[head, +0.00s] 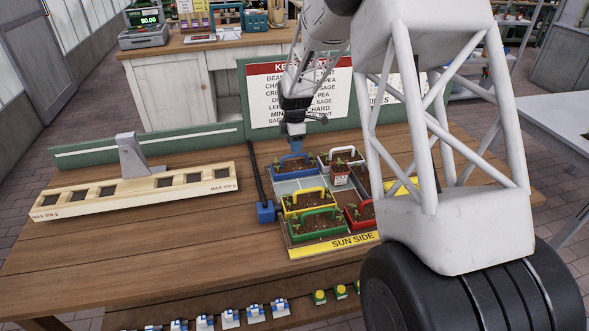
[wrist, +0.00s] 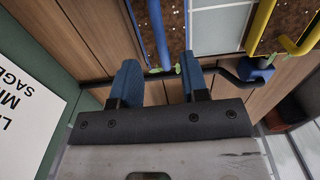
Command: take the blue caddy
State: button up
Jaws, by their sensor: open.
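The blue caddy (head: 285,167) holds soil and small seedlings. It stands in the back left of the planting tray (head: 286,187). My gripper (head: 296,143) is above it, pointing down, and partly hides it. In the wrist view the open, empty fingers (wrist: 160,74) are on either side of the line of the caddy's blue handle (wrist: 158,35). The handle lies just beyond the fingertips. I cannot tell whether any finger touches it.
A yellow caddy (head: 311,202), a green caddy (head: 318,226), a red caddy (head: 362,214) and a white-handled caddy (head: 342,157) share the tray. A sign (head: 298,96) rises behind. The left tabletop holds a slotted wooden bar (head: 140,190).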

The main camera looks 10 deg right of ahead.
aim_at(294, 163)
jog(key=shift+f, duration=0.2)
jog(key=shift+s+f, duration=0.1)
jog(key=shift+f, duration=2.4)
jog(key=shift+c, duration=0.3)
grip_shut()
